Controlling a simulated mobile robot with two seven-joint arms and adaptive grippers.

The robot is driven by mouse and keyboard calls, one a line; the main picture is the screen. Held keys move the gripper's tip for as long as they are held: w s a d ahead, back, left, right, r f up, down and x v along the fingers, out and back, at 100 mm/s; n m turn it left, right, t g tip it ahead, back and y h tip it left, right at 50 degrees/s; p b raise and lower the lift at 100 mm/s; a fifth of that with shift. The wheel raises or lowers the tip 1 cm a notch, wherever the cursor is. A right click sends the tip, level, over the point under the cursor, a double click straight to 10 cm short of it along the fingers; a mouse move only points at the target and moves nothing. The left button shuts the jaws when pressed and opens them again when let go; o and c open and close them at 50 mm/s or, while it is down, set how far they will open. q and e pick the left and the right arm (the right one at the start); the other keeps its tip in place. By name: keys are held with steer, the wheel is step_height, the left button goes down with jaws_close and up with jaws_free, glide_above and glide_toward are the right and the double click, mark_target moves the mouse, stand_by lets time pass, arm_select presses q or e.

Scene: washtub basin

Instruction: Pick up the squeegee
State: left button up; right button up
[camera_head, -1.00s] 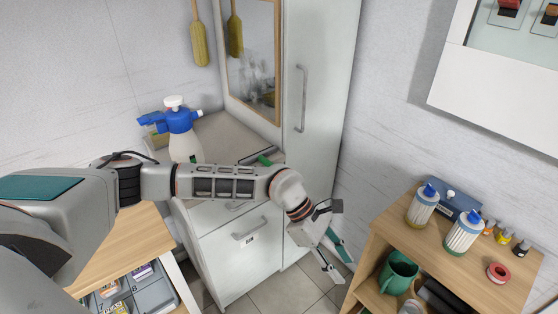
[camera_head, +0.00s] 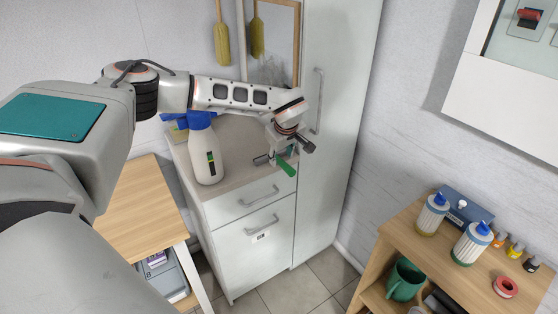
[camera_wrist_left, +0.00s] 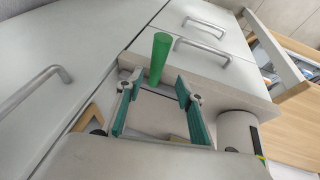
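The squeegee shows as a green handle (camera_head: 286,167) at the front edge of the cabinet top (camera_head: 240,176); the rest of it is hidden behind my gripper in the head view. In the left wrist view the green handle (camera_wrist_left: 160,58) sticks out over the counter edge, just beyond and between the fingertips. My left gripper (camera_head: 276,158) hangs over the right part of the counter. Its two green-padded fingers (camera_wrist_left: 156,88) are apart with nothing clearly held between them. I cannot tell whether they touch the squeegee. My right gripper is not in view.
A spray bottle (camera_head: 205,155) with a blue top stands on the counter left of the gripper; it is partly cut off in the wrist view (camera_wrist_left: 236,132). A tall cabinet (camera_head: 335,110) rises close on the right. A wooden shelf (camera_head: 445,262) with bottles stands further right.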

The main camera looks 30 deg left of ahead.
mark_target(282, 161)
arm_select(q)
steer(key=shift+w+x, duration=0.2)
steer(key=shift+x, duration=0.95)
steer(key=shift+w+x, duration=0.2)
steer(key=shift+x, duration=0.95)
steer(key=shift+r, duration=0.15)
steer(key=shift+f+p, duration=0.2)
steer(key=shift+p, duration=0.15)
jaws_close()
